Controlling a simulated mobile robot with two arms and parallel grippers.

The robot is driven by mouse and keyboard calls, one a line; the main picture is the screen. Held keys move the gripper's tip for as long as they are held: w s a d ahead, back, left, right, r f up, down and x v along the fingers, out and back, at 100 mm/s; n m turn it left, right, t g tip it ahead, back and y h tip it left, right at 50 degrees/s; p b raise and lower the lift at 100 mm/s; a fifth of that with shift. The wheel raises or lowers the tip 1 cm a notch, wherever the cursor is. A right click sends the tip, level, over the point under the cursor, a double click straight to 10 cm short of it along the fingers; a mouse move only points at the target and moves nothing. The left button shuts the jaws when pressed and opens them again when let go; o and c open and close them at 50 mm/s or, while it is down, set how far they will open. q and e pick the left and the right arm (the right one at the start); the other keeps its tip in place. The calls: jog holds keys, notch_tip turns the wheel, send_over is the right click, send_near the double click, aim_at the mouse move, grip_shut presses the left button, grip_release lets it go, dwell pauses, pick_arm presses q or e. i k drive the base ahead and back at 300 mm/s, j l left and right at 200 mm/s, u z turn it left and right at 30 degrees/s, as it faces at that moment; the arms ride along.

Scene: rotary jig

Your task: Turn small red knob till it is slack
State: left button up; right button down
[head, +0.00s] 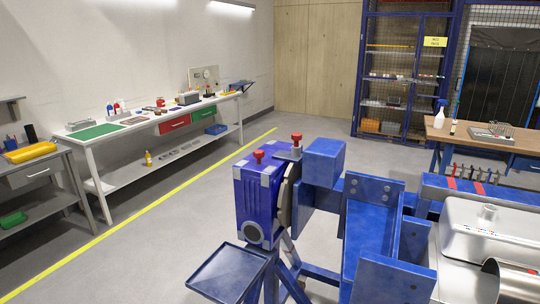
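Two red knobs show on the blue rotary jig (262,205) in the middle of the head view. One red knob (258,155) stands on top of the blue housing at its left corner. The other red knob (296,138) stands on a light metal bracket a little to the right, beside the round plate (286,203). They look close in size, and I cannot tell which one the task calls small. Whether either is tight or slack does not show. Neither of my grippers is in view, and nothing touches the knobs.
A dark blue tray (228,272) juts out at the jig's lower left. A blue block (324,160) and cradle (370,230) stand right of the knobs. A silver housing (490,232) lies at far right. Workbenches (98,145) line the left wall. Space above the knobs is clear.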

aim_at(259, 154)
jog(key=i+j+z, duration=0.15)
jog(key=j, duration=0.15)
jog(key=i+j+z, duration=0.2)
jog(key=j+z, duration=0.15)
jog(key=j, duration=0.25)
jog(key=i+j+z, duration=0.2)
jog(key=j, duration=0.15)
jog(key=k, duration=0.1)
